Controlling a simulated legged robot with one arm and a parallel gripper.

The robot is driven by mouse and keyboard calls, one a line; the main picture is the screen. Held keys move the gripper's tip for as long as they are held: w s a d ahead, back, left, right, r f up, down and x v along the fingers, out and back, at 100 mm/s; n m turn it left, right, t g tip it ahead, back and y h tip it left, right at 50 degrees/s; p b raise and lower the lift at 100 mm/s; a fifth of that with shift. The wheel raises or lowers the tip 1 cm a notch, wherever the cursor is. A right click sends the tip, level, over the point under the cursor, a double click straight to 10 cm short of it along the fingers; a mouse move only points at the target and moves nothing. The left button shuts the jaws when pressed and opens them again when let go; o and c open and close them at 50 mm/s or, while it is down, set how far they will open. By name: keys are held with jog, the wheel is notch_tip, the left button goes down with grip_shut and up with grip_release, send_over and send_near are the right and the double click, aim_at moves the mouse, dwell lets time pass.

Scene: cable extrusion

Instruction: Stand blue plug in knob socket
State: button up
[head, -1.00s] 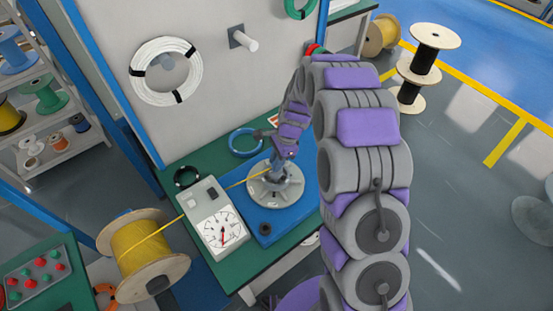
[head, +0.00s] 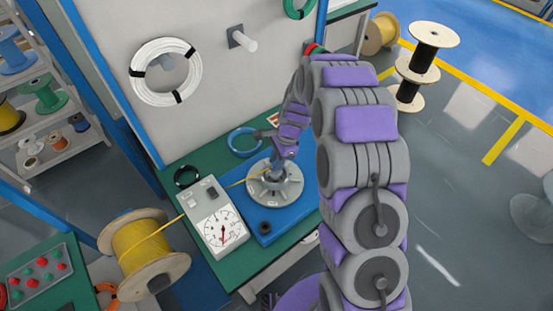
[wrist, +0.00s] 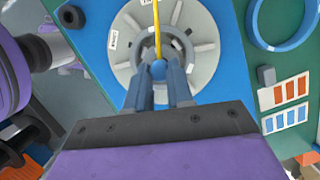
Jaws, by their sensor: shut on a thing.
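My gripper (wrist: 160,92) points down over a round grey dial with a raised ring (wrist: 121,75) and pale radial marks; the dial also shows in the head view (head: 290,188). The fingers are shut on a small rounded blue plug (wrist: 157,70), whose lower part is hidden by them. The plug is over the ring area; I cannot tell whether it touches or sits in the centre. A yellow cable (wrist: 157,25) passes at the plug. In the head view my gripper (head: 279,172) hides the plug and the dial's middle.
The dial is on a blue plate (head: 295,222) on a green bench (head: 240,272). A white gauge box (head: 219,222), a small dark knob (head: 264,228), a blue cable ring (head: 245,142) and a black ring (head: 187,176) are nearby. A yellow cable spool (head: 140,245) stands left.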

jog(key=shift+f, duration=0.35)
dwell(0.4)
jog(key=o, duration=0.9)
jog(key=shift+r+p, duration=2.5)
jog(key=shift+r, duration=1.55)
